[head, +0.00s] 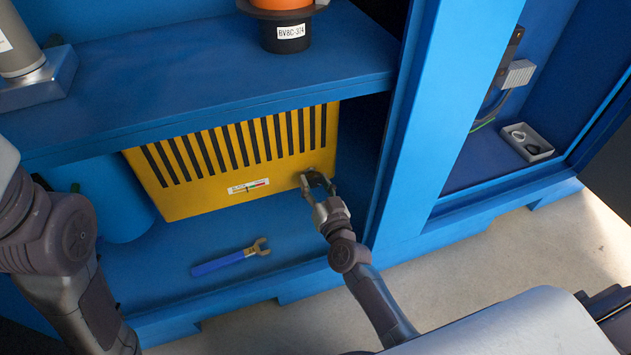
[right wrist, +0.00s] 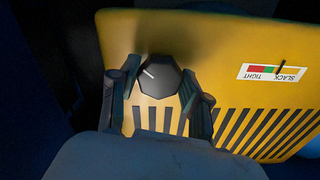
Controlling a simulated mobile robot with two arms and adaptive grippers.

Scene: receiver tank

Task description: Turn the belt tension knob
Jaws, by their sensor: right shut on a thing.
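The belt tension knob (right wrist: 158,76) is a black, many-sided knob with a white pointer line, set on the yellow guard panel (head: 175,204). In the head view the knob is mostly hidden by my gripper. My right gripper (head: 316,183) reaches into the lower bay, its fingers on either side of the knob and shut on it. In the right wrist view the fingers (right wrist: 160,92) flank the knob. A tension gauge (right wrist: 271,73) reads TIGHT and SLACK; its black needle stands toward the SLACK side. My left arm is at the left; its gripper is out of view.
A blue-handled wrench (head: 228,259) lies on the bay floor in front of the panel. A blue shelf (head: 200,85) overhangs the bay. A blue upright (head: 412,150) stands just right of my right arm. A blue cylinder (head: 112,198) is at the left.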

